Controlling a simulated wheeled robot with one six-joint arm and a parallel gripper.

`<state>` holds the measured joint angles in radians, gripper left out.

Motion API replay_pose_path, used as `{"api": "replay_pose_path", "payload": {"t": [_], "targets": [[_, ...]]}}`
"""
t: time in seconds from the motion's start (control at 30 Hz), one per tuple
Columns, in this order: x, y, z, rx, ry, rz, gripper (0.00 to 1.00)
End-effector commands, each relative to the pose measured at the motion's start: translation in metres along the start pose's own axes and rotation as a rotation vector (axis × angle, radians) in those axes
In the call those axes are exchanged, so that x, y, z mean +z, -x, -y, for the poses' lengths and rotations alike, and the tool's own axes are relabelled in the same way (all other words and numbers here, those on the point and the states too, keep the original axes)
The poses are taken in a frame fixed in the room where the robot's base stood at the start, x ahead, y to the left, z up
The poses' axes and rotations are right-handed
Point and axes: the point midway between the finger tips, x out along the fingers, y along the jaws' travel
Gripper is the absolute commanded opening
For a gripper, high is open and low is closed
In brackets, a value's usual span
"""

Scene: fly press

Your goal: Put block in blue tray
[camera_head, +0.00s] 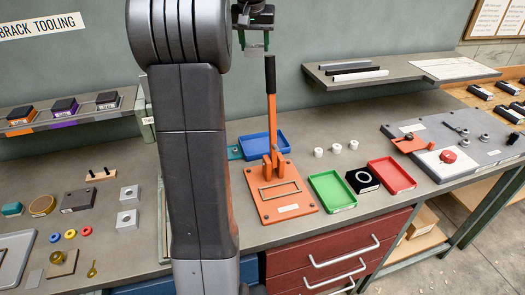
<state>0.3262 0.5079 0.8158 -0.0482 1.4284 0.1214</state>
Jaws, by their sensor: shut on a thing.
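My gripper (254,42) is at the top centre, high above the bench and in front of the back wall. It is shut on a small grey block (254,51), which is partly hidden by the fingers. The blue tray (281,150) lies on the bench below, behind the fly press. The press's orange and black lever stands in front of part of the tray. The visible part of the tray looks empty. The held block is well above the tray and apart from it.
The orange press (301,208) has an upright lever (271,100). A shelf (400,69) juts out at right.

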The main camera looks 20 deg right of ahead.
Motion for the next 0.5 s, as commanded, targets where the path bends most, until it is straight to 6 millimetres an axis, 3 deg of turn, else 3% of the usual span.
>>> {"api": "replay_pose_path", "payload": {"t": [0.2, 0.5], "targets": [[0.018, -0.043, 0.0, 0.0, 0.0, -0.001, 0.21], [0.028, -0.066, 0.0, 0.0, 0.0, -0.001, 0.21]]}}
